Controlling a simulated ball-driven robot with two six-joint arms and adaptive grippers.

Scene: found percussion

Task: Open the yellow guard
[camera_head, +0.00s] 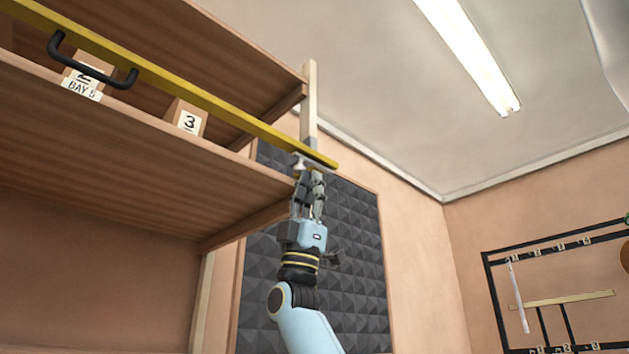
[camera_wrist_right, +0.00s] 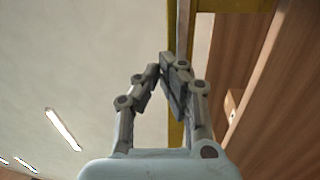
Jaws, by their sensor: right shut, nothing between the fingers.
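The yellow guard (camera_head: 215,103) is a long bar that slants across the front of the wooden shelf, from upper left to a right end beside an upright post. A black handle (camera_head: 92,71) is fixed on its left part. My right gripper (camera_head: 309,173) points up just under the guard's right end, beside a small pale metal fitting (camera_head: 299,163). Its fingers are closed together with nothing between them. Whether they touch the guard or the fitting I cannot tell. In the right wrist view, yellow parts of the guard (camera_wrist_right: 232,6) show above and behind the fingers (camera_wrist_right: 163,66). My left gripper is not in view.
Boxes numbered 2 (camera_head: 88,72) and 3 (camera_head: 187,118) stand on the shelf behind the guard. The shelf board (camera_head: 120,150) is left of my right arm. Dark acoustic foam (camera_head: 350,240) covers the wall behind. A black rack (camera_head: 489,285) is far right, with open space before it.

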